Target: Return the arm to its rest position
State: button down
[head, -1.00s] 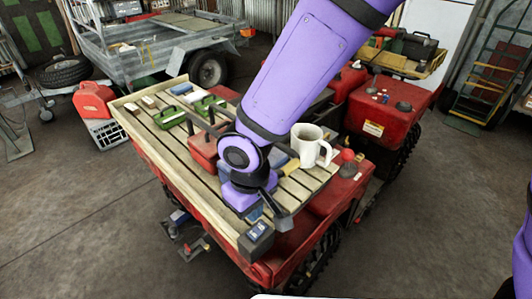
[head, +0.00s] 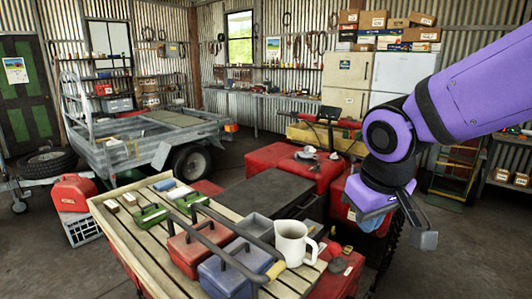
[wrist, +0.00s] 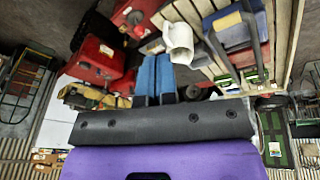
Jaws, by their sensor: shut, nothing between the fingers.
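My purple arm reaches in from the right in the head view, folded at its elbow. My gripper (head: 371,222) hangs to the right of the slatted wooden rack (head: 137,235), apart from it. In the wrist view my gripper's two blue fingers (wrist: 155,62) are side by side and shut, with nothing held. The fingertips are partly hidden in the head view.
On the rack stand a white mug (head: 292,243), a red caddy (head: 190,252), a blue caddy (head: 226,275) and green pieces (head: 150,215). The red quad (head: 283,166) lies behind. A grey trailer (head: 165,132) stands further back.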

jog(key=s+d+r+m+t, duration=0.1)
jog(key=s+d+r+m, duration=0.1)
jog(key=s+d, duration=0.3)
jog(key=s+d+r+m+t, duration=0.1)
jog(key=s+d+r+m, duration=0.1)
jog(key=s+d+r, duration=0.3)
jog(key=d, duration=0.3)
jog(key=shift+s+r, duration=0.15)
jog(key=shift+r, duration=0.05)
